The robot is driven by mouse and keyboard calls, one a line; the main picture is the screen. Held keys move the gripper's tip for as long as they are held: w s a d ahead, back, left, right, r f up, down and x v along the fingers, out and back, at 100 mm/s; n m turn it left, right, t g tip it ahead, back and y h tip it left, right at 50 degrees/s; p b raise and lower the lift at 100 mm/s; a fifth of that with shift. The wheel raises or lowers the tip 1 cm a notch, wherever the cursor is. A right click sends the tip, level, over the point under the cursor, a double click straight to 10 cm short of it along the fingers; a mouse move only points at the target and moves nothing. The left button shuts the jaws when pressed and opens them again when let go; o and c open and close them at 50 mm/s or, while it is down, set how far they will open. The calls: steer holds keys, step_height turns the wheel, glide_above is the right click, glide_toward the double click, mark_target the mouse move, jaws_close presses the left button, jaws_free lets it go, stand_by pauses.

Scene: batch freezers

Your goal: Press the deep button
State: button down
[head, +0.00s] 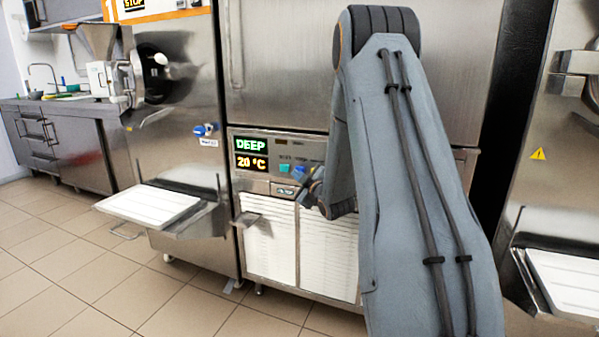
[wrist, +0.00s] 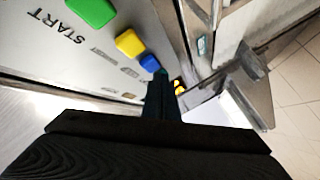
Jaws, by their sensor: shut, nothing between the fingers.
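A steel cabinet's control panel (head: 272,150) shows a green display (head: 251,145) reading DEEP above an orange 20 °C display (head: 251,162). In the wrist view a green button (wrist: 90,10) by the word START, a yellow button (wrist: 130,43) and a blue button (wrist: 150,62) line the panel. Which button is the deep one cannot be read. My gripper (head: 302,182) is shut and empty at the panel; its fingertips (wrist: 161,76) lie close to the blue button. Contact cannot be told.
My arm hides the panel's right part. A machine with a white tray (head: 150,203) stands left, another with a white tray (head: 568,283) right. The tiled floor in front is clear.

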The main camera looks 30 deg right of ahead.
steer(key=shift+s+a, duration=0.15)
steer(key=shift+a, duration=0.1)
steer(key=shift+s+a+p, duration=0.3)
steer(key=shift+s+a, duration=0.45)
steer(key=shift+a, duration=0.25)
steer(key=shift+s+a+p, duration=0.25)
steer(key=shift+s+a, duration=0.5)
steer(key=shift+a, duration=0.2)
steer(key=s+a+m+g, duration=0.2)
steer(key=a+g, duration=0.2)
steer(key=a, duration=0.6)
steer(key=s+a+m+g+y, duration=0.1)
steer(key=s+a+g, duration=0.3)
steer(key=s+a, duration=0.65)
steer(key=s+a+m+g+y, duration=0.15)
steer(key=s+a+g, duration=0.25)
steer(key=s+a, duration=0.65)
steer(key=s+a+r+m+g, duration=0.15)
steer(key=s+g, duration=0.35)
steer(key=s, duration=1.6)
steer(key=d+r+m+p, duration=0.2)
steer(key=d+r+p, duration=0.7)
steer(key=p, duration=0.9)
steer(key=shift+w+d+r+m+h+p, duration=0.2)
steer(key=shift+w+r+m+h+p, duration=0.15)
steer(key=shift+r, duration=0.45)
